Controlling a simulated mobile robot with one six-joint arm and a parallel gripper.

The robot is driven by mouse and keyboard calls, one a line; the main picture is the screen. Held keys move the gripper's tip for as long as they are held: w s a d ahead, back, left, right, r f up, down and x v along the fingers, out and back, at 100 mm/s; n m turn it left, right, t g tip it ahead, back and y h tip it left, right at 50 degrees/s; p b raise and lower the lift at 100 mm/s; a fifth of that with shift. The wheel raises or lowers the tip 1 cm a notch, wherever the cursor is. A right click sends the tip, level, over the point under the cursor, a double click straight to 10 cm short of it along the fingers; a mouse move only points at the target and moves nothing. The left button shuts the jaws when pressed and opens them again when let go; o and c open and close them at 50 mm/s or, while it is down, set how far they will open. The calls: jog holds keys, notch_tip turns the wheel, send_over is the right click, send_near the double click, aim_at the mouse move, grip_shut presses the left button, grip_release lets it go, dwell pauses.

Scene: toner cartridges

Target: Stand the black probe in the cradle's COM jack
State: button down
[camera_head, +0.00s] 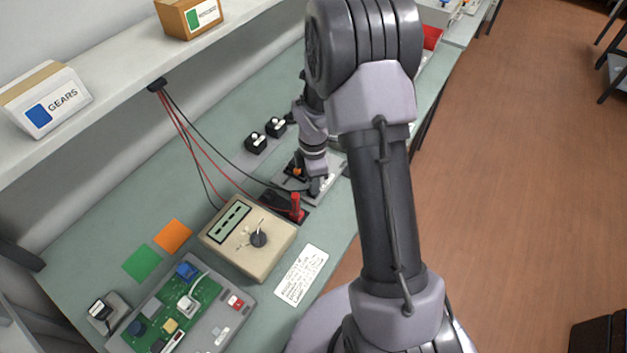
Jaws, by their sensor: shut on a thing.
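The cradle (270,199) is a small dark block just behind the beige meter (247,238). A red probe (296,206) stands upright at its right end; I cannot make out the COM jack at this size. My gripper (315,186) is low over the bench, just beyond and right of the cradle, above a grey tray (328,190). A black lead (240,168) runs across the bench to my gripper, which is shut on the black probe. The fingers and the arm hide most of that probe, and I cannot tell its tilt.
Red and black leads hang from a shelf clip (157,84). Two small black blocks (256,143) stand behind the tray. A white label card (301,274), a green circuit board (178,315) and orange and green squares lie nearer. My arm covers the bench's right side.

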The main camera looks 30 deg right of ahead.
jog(key=c, duration=1.2)
grip_release()
jog(key=shift+r, duration=0.15)
notch_tip(320, 180, up, 17)
jog(key=p, duration=0.5)
jog(key=shift+r, duration=0.1)
jog(key=s+a+r+m+t+y+b, duration=0.1)
jog(key=s+a+r+m+t+b, duration=0.2)
jog(key=s+a+m, duration=0.4)
jog(key=s+a+r+m+t+y+b, duration=0.1)
jog(key=s+a+m+b, duration=0.5)
jog(key=s+m, duration=0.6)
notch_tip(320, 180, up, 2)
jog(key=shift+s+a+r+t, duration=0.15)
jog(key=shift+s+a+t, duration=0.5)
jog(key=shift+a+t, duration=0.35)
